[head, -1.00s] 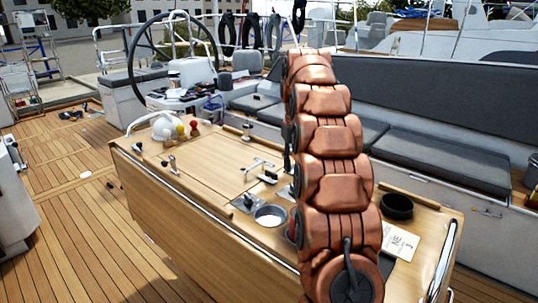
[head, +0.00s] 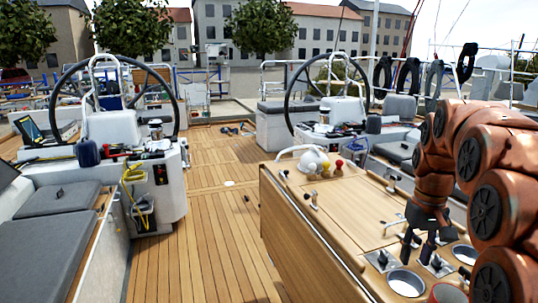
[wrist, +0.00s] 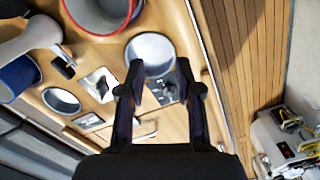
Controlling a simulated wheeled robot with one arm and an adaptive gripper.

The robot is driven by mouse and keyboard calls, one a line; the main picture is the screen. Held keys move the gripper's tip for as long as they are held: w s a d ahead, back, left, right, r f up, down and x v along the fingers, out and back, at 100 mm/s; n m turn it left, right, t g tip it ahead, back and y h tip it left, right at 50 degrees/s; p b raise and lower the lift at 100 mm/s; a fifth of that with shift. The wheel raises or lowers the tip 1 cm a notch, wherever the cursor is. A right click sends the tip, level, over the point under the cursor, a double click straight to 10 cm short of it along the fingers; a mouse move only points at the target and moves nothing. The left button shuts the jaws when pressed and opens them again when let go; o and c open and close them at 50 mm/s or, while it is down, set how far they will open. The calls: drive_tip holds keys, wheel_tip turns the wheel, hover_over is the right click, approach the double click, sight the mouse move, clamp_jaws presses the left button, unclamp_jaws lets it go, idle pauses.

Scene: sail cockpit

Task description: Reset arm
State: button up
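My gripper (head: 416,252) hangs from my copper-coloured arm at the right of the head view, pointing down over the wooden cockpit table (head: 335,190). In the wrist view my gripper (wrist: 158,78) shows two dark fingers set apart, with nothing held between them. A round cup holder (wrist: 151,52) lies beyond the fingertips in that view. From these frames I cannot tell the exact height of the fingers above the table.
Two steering wheels (head: 115,95) (head: 325,97) stand at the back. A white rounded object (head: 312,160) and small yellow and red items sit at the table's far end. A red-rimmed cup (wrist: 100,10) is near the gripper. The teak deck (head: 190,225) left of the table is largely clear.

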drive_tip(key=s+a+f, duration=0.3)
drive_tip(key=s+a, duration=0.1)
drive_tip(key=s, duration=0.5)
drive_tip(key=s+a+f, duration=0.3)
drive_tip(key=s+a, duration=0.2)
drive_tip(key=s, duration=0.5)
drive_tip(key=s+a+f+g+p, duration=0.1)
drive_tip(key=s+a+f, duration=0.2)
drive_tip(key=s, duration=0.7)
drive_tip(key=shift+a+n, duration=0.4)
drive_tip(key=shift+a, duration=0.45)
